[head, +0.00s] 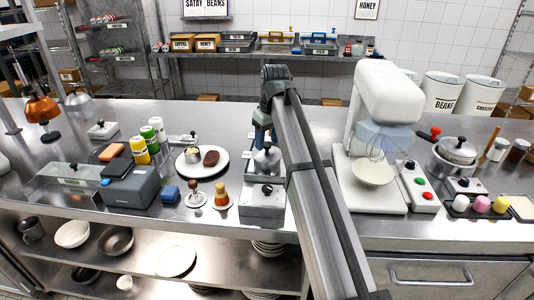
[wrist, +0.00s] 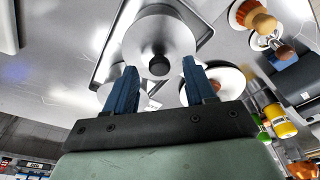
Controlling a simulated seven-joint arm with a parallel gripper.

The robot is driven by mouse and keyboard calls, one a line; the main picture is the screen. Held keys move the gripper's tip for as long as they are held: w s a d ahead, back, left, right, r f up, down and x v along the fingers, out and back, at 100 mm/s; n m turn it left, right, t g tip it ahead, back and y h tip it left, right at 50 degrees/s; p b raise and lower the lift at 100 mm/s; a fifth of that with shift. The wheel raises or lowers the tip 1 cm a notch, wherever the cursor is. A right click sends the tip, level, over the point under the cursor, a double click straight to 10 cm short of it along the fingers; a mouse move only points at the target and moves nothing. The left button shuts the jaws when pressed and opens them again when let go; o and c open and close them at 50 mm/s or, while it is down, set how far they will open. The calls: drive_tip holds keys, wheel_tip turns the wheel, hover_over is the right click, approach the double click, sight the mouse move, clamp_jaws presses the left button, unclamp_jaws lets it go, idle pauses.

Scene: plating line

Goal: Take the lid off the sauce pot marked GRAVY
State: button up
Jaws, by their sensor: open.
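In the wrist view a round steel lid (wrist: 158,35) with a black knob (wrist: 159,66) fills the upper middle. My gripper (wrist: 159,68) is open, its two blue fingers apart on either side of the knob in the picture. I cannot tell whether they touch it. In the head view my gripper (head: 262,136) points down close above a lidded steel pot (head: 266,161), partly hidden by my arm. A steel unit (head: 262,208) with a black knob on top stands in front of that pot. I cannot read a GRAVY mark on either.
Left of the pot are a white plate (head: 187,169) with a dark patty, two small ramekin-like items, bottles and a grey box (head: 132,187). Right of my arm stands a white mixer (head: 385,95) with a bowl. Another lidded pot (head: 455,153) stands at the far right.

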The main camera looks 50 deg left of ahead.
drive_tip(key=shift+f, duration=0.65)
clamp_jaws()
